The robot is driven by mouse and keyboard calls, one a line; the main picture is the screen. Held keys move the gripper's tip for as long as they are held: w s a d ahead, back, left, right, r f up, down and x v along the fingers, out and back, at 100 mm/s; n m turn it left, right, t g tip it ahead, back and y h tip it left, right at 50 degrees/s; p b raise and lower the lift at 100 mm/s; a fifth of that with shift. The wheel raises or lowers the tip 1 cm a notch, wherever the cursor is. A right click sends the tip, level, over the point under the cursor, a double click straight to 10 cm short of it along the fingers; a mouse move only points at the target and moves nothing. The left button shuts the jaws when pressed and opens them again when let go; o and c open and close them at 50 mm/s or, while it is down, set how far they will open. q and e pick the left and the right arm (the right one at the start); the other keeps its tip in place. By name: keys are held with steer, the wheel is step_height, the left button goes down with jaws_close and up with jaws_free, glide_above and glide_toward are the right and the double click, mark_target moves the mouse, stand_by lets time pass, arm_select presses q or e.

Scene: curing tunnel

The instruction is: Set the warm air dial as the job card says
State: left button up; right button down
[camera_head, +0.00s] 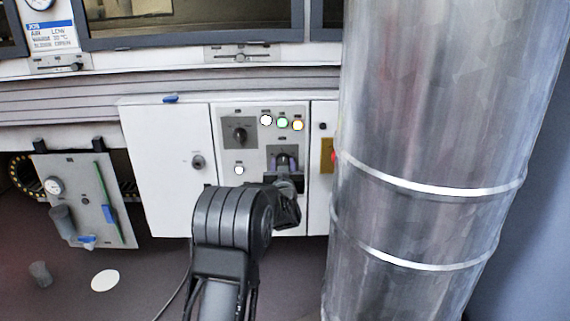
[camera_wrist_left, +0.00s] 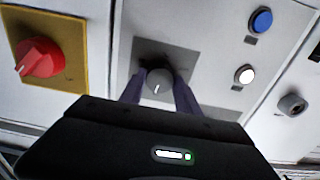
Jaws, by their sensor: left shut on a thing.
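The job card (camera_head: 48,36), white with a blue heading, hangs at the upper left; its lines are small, with air and warm settings only partly legible. My left gripper (camera_head: 284,163) is at the lower right dial on the control panel. In the left wrist view, its fingers stand either side of a round grey dial (camera_wrist_left: 160,81) and are shut on it. A white mark on the dial points toward the bottom of that view. The dial's scale is hidden. Another dark dial (camera_head: 239,133) sits at the panel's upper left. My right gripper is out of view.
Lit white, green and amber lamps (camera_head: 283,122) are above the held dial. A red knob (camera_wrist_left: 40,58) on a yellow plate (camera_wrist_left: 73,33) is beside the panel. A large metal duct (camera_head: 430,150) stands close on the right. A gauge plate (camera_head: 85,200) hangs at left.

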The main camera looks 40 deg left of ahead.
arm_select(q)
jaws_close()
steer(key=shift+f+n+b, duration=0.2)
steer(key=shift+n+b, duration=0.6)
steer(key=shift+r, duration=0.1)
steer(key=o, duration=0.9)
jaws_free()
